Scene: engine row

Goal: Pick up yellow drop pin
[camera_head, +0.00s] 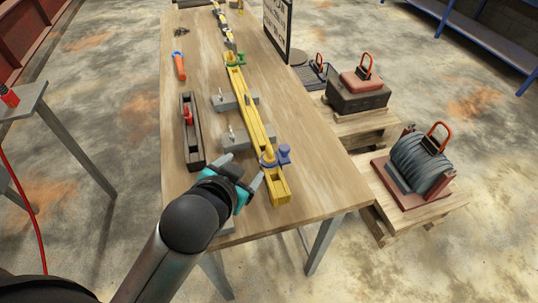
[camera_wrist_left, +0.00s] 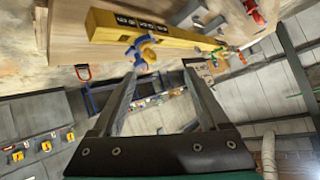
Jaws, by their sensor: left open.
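A long yellow beam (camera_head: 248,110) lies lengthwise on the wooden table, and its near end has open slots. A blue fitting (camera_head: 284,154) sits at the beam's near part, with a small yellow piece (camera_head: 268,158) at it that looks like the yellow drop pin. In the left wrist view the yellow piece (camera_wrist_left: 146,41) shows against the blue fitting (camera_wrist_left: 138,58), beyond the fingertips. My left gripper (camera_head: 250,178) is open and empty just left of the beam's near end; its fingers also show in the wrist view (camera_wrist_left: 158,76). My right gripper is not in view.
Grey blocks (camera_head: 232,138) stand left of the beam. A dark tray (camera_head: 192,140) holds a red item, and an orange tool with a blue end (camera_head: 179,66) lies behind it. A dark sign (camera_head: 279,25) stands at the right edge. Pallets with heavy parts (camera_head: 420,165) stand right of the table.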

